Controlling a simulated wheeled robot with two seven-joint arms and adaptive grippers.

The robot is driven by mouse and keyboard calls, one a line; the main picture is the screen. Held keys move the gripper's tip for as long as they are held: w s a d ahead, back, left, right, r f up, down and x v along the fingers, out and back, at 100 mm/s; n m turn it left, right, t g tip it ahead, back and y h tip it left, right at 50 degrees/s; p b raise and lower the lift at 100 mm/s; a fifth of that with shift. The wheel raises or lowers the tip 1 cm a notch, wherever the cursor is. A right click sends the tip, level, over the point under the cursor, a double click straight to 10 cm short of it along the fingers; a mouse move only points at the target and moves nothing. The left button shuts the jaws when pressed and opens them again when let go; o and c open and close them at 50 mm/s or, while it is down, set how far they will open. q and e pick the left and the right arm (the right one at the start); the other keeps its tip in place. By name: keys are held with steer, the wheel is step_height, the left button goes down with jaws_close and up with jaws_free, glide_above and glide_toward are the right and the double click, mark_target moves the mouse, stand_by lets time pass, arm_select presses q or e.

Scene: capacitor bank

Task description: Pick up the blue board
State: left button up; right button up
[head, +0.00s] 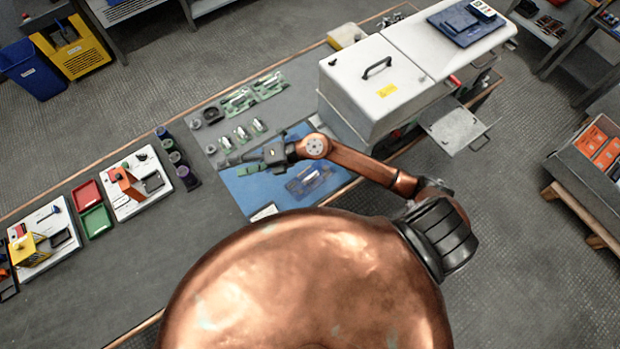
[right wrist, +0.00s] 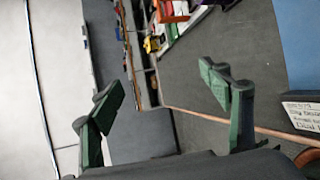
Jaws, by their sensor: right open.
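A dark blue board (head: 305,184) with a pale component on it lies on the blue mat (head: 250,190), below my right forearm in the head view. Another dark blue board (head: 452,24) lies on top of the white machine. My right gripper (head: 226,161) is over the left part of the mat, pointing left, to the left of the board on the mat. In the right wrist view its two fingers (right wrist: 160,84) are spread apart with nothing between them. The blue surface at that view's right edge shows no board. My left gripper is out of view.
The white machine (head: 385,85) with a handle stands right of the mat. Green boards (head: 255,92) with components lie behind the mat. Dark cylinders (head: 178,163), trays (head: 97,220) and a white station (head: 136,183) stand to the left. The near left bench is clear.

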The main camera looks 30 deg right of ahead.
step_height(320, 180, down, 7)
steer(key=s+d+n+g+h, duration=0.2)
steer(key=d+n+g+h, duration=0.1)
steer(key=n+g+h, duration=0.1)
steer(key=g+h, duration=0.2)
steer(key=h, duration=0.7)
glide_above(311, 176)
steer(key=w, duration=0.1)
steer(key=f, duration=1.2)
steer(key=shift+d, duration=0.3)
steer(key=f, duration=0.2)
steer(key=f+p, duration=0.1)
steer(key=f, duration=0.1)
steer(key=shift+s+a, duration=0.3)
steer(key=shift+s, duration=0.1)
steer(key=shift+f, duration=0.65)
steer(key=shift+c, duration=0.4)
steer(key=c, duration=1.3)
